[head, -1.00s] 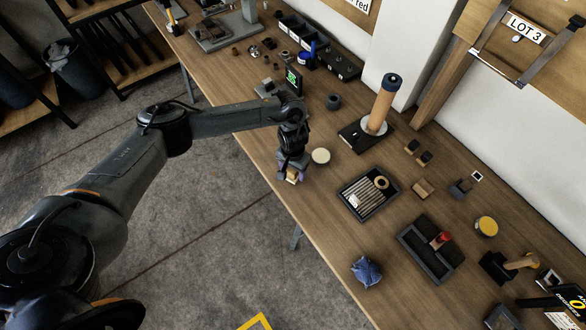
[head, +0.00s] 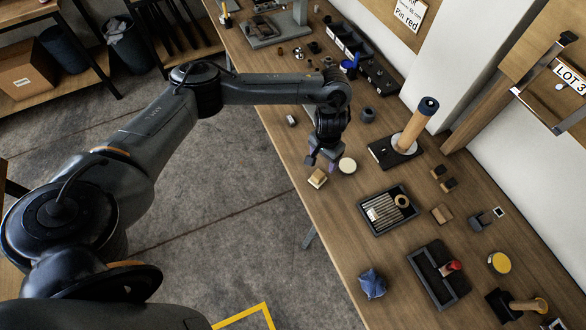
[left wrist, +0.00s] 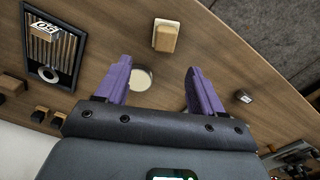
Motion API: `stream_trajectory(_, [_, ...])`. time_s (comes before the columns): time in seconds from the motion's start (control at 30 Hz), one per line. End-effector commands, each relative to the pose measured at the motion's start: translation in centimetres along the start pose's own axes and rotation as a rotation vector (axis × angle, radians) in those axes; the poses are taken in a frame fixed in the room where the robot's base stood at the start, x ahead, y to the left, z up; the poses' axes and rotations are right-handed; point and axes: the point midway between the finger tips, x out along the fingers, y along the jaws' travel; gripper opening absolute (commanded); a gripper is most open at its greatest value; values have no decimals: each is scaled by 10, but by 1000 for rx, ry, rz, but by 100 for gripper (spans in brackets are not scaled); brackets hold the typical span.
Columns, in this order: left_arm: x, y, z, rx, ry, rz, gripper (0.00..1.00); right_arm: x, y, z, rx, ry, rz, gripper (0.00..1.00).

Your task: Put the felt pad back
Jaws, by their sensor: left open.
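A small block with a tan top and pale cream underside (head: 317,178) lies near the table's front edge; it also shows in the left wrist view (left wrist: 165,36). A round cream disc (head: 347,165) lies to its right, and also in the left wrist view (left wrist: 140,80). I cannot tell for sure which of these is the felt pad. My left gripper (head: 321,164) is open and empty, purple fingers pointing down, just behind the block and beside the disc. My right gripper is out of view.
A dark tray with slats and a ring (head: 368,201) stands right of the gripper. A wooden roller (head: 413,128) stands upright behind. A dark two-part tray (head: 437,287) and a blue crumpled cloth (head: 372,283) are nearer. A small grey block (head: 291,120) lies left.

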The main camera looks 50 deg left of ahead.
Motion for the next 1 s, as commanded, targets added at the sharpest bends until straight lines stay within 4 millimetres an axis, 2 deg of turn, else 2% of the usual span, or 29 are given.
stream_trajectory(0.07, [11, 21, 6, 70, 16, 29, 68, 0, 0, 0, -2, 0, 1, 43])
stream_trajectory(0.17, [28, 66, 17, 210, 68, 93, 68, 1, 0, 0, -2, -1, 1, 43])
stream_trajectory(0.27, [42, 128, 36, 382, 160, 185, 68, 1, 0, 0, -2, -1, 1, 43])
stream_trajectory(0.3, [45, 155, 45, 448, 209, 226, 68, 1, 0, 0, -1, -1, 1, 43])
stream_trajectory(0.4, [40, 218, 69, 575, 349, 321, 68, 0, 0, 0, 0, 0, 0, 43])
stream_trajectory(0.43, [36, 233, 75, 600, 393, 341, 68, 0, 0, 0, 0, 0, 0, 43])
stream_trajectory(0.5, [22, 261, 88, 633, 490, 376, 68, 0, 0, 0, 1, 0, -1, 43])
stream_trajectory(0.57, [9, 275, 97, 637, 563, 387, 68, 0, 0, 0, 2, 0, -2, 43])
stream_trajectory(0.67, [-10, 277, 108, 602, 650, 366, 68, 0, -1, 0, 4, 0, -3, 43])
stream_trajectory(0.77, [-23, 255, 117, 537, 682, 303, 68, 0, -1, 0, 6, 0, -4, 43])
stream_trajectory(0.87, [-27, 215, 131, 463, 653, 220, 68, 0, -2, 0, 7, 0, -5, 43])
stream_trajectory(1.0, [-21, 151, 162, 380, 541, 113, 68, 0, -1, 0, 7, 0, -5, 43])
